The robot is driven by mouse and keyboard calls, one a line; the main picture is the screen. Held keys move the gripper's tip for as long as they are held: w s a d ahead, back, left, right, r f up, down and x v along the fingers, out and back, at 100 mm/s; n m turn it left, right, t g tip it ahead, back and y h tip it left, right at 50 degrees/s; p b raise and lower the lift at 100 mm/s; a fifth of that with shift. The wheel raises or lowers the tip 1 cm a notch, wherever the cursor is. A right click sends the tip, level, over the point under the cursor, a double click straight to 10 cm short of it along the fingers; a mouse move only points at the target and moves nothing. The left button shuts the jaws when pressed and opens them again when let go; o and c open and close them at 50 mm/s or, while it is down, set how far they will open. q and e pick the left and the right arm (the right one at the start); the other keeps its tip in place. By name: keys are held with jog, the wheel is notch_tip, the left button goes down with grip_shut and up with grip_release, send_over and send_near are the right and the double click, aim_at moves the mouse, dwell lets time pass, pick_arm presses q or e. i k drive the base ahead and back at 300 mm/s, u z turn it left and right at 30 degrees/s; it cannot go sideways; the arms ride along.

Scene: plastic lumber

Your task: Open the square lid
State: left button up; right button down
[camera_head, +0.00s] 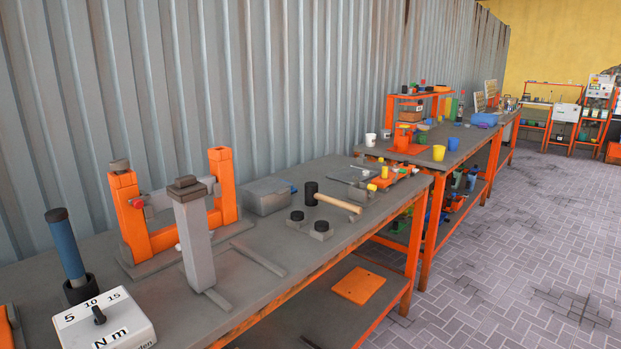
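Neither of my grippers is in view. I cannot tell for certain which thing is the square lid. A grey box (267,196) with a flat, closed-looking top stands on the near workbench (250,290), against the corrugated wall. A grey upright post (194,245) with a dark square cap (187,187) stands left of it, in front of an orange frame (129,215). A flat orange square plate (358,285) lies on the bench's lower shelf.
A hammer (338,203) and two small blocks with black knobs (297,217) (321,230) lie right of the grey box. A dial box (105,322) and a blue-handled tool (66,246) stand at front left. The brick floor (480,260) at right is clear.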

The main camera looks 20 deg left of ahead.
aim_at(263, 188)
jog(key=i, duration=0.85)
jog(key=u, duration=0.55)
